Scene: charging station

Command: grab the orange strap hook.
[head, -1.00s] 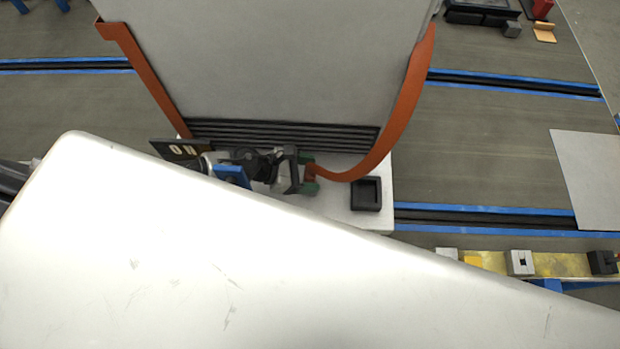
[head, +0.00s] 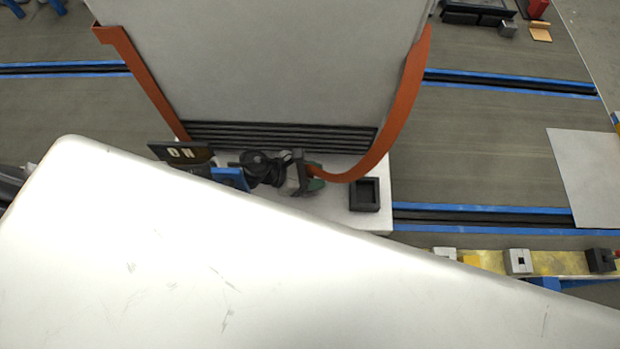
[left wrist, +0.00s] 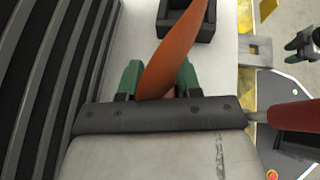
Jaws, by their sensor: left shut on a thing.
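The orange strap (head: 398,105) hangs down the right side of the large grey box and curves in at the bottom toward my left gripper. My left gripper (head: 314,178) is low in front of the box's black slats, shut on the strap's lower end. In the left wrist view, the strap (left wrist: 172,58) runs up from between the two green fingertips of the gripper (left wrist: 160,82). The hook at the strap's end is hidden between the fingers. A second orange strap (head: 145,80) runs down the box's left side. My right gripper is not in view.
The grey box (head: 270,60) stands on a white base (head: 335,215). A small black square holder (head: 365,194) sits on the base just right of my gripper. Blue-edged rails cross the floor. A yellow strip (head: 560,263) with small blocks lies at the lower right.

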